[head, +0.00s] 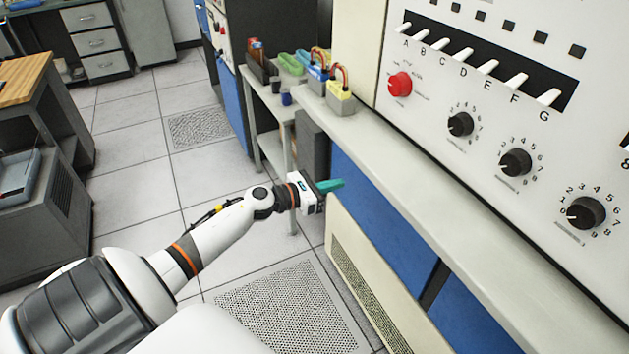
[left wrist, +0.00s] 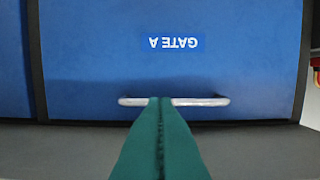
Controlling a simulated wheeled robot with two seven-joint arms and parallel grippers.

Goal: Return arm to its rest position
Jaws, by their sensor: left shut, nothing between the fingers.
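My left arm (head: 222,228) reaches in from the lower left in the head view. My left gripper (head: 330,186) has teal fingers and is held out in front of the console, below the level of its ledge. In the left wrist view the teal fingers (left wrist: 160,140) are together, with nothing between them. Beyond them is a blue panel (left wrist: 100,55) with an upside-down "GATE A" label (left wrist: 174,42) and a metal handle (left wrist: 205,101). The fingertips overlap the handle's middle in that view; I cannot tell whether they touch it. My right gripper is not in view.
A console (head: 480,150) with lettered switches, a red knob (head: 400,84) and black dials stands at the right above a pale ledge (head: 420,170). A wooden-topped bench (head: 25,78) is at the left. Tiled floor (head: 125,165) lies open between.

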